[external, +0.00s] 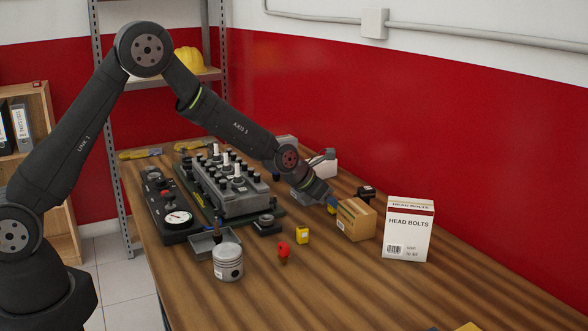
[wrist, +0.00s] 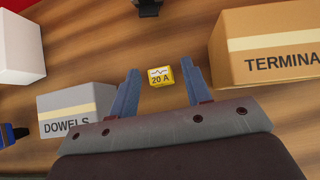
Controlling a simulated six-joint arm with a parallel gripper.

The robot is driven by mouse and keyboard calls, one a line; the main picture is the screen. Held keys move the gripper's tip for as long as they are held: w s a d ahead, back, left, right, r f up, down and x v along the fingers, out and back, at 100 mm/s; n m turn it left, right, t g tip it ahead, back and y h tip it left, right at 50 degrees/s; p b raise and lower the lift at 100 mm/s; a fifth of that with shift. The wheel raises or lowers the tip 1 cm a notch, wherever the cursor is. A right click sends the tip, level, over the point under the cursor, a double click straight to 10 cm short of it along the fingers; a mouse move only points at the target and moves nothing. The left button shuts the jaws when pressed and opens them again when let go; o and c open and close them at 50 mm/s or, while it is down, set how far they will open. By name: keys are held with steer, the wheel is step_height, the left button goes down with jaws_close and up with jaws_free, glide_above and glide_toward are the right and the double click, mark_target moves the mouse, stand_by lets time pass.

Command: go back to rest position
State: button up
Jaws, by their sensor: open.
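My gripper (external: 329,203) is low over the right part of the bench, between a grey box and a cardboard box. In the wrist view my gripper (wrist: 162,76) is open, its two blue-grey fingers spread. A small yellow block (wrist: 161,76) marked "20 A" shows between the fingertips, with a gap on each side. It appears to rest on the wooden bench. My arm reaches out from the left in the external view, bent high at the elbow.
The cardboard box (wrist: 268,45) is close right of the fingers; the grey "DOWELS" box (wrist: 75,108) is close left. The front right bench is mostly clear.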

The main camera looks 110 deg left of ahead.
steer(key=shift+x, duration=0.8)
steer(key=shift+r, duration=0.1)
steer(key=shift+d, duration=0.1)
